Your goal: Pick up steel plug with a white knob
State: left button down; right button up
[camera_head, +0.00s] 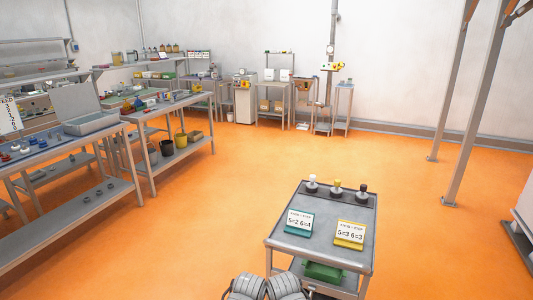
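A plug with a white knob (312,182) stands upright at the back left of the small grey cart (300,250). Beside it to the right stand a plug with a yellow knob (336,188) and a plug with a black knob (362,191). They are too small in the picture to tell their metals. Grey ribbed parts of my own body show at the bottom edge, in front of the cart. I cannot make out the fingers of either gripper, and nothing touches the plugs.
A teal sign (299,222) and a yellow sign (350,235) stand on the cart in front of the plugs. A green bin (322,271) is below. Long workbenches (85,210) line the left. The orange floor (255,165) behind the cart is clear.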

aim_at(311, 185)
jog(key=i+j+u, duration=0.25)
jog(key=u, duration=0.2)
jog(key=i+j+u, duration=0.1)
jog(key=i+u, duration=0.8)
jog(key=i, duration=0.7)
jog(key=i+z, duration=0.35)
jog(key=i+j+z, duration=0.1)
jog(key=z, duration=0.25)
jog(key=i+z, duration=0.2)
jog(key=z, duration=0.25)
jog(key=i+z, duration=0.2)
jog(key=z, duration=0.2)
jog(key=i+z, duration=0.15)
jog(key=z, duration=0.3)
jog(key=i+j+z, duration=0.15)
jog(key=z, duration=0.25)
jog(key=i+j+z, duration=0.35)
jog(key=k+l, duration=0.05)
jog(key=k, duration=0.05)
